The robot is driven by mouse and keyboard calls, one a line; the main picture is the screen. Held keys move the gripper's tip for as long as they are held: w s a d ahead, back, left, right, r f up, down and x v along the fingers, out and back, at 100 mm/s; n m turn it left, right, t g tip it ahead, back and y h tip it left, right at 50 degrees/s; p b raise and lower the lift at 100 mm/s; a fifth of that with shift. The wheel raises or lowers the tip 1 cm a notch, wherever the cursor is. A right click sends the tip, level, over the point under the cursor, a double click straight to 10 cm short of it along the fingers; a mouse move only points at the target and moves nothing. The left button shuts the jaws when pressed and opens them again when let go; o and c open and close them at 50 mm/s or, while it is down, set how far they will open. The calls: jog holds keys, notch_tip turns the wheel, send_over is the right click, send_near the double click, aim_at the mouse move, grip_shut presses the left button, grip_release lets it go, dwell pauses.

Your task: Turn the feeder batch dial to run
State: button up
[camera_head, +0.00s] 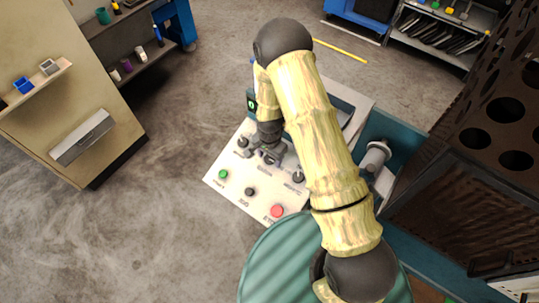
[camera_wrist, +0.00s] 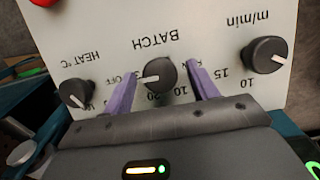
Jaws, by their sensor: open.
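The BATCH dial (camera_wrist: 160,72) is a black round knob with a white pointer mark, on a pale panel (camera_wrist: 205,22) that appears upside down in the wrist view. Its mark points left, toward the lettering that reads OFF; the numbers 20 and 10 show below it. My gripper (camera_wrist: 161,70) is open, with one purple finger on each side of the dial. A gap shows between the dial and each finger, clearer on the right. In the head view my gripper (camera_head: 268,156) is over the panel (camera_head: 235,170) and hides the dial.
A HEAT knob (camera_wrist: 77,93) and an m/min knob (camera_wrist: 266,54) flank the dial. A green button (camera_head: 223,174), a black knob (camera_head: 250,191) and a red button (camera_head: 277,210) line the panel's near edge. A dark rack with round holes (camera_head: 490,110) stands at right. Floor at left is clear.

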jog(key=shift+c, duration=0.2)
jog(key=c, duration=0.9)
jog(key=shift+c, duration=0.2)
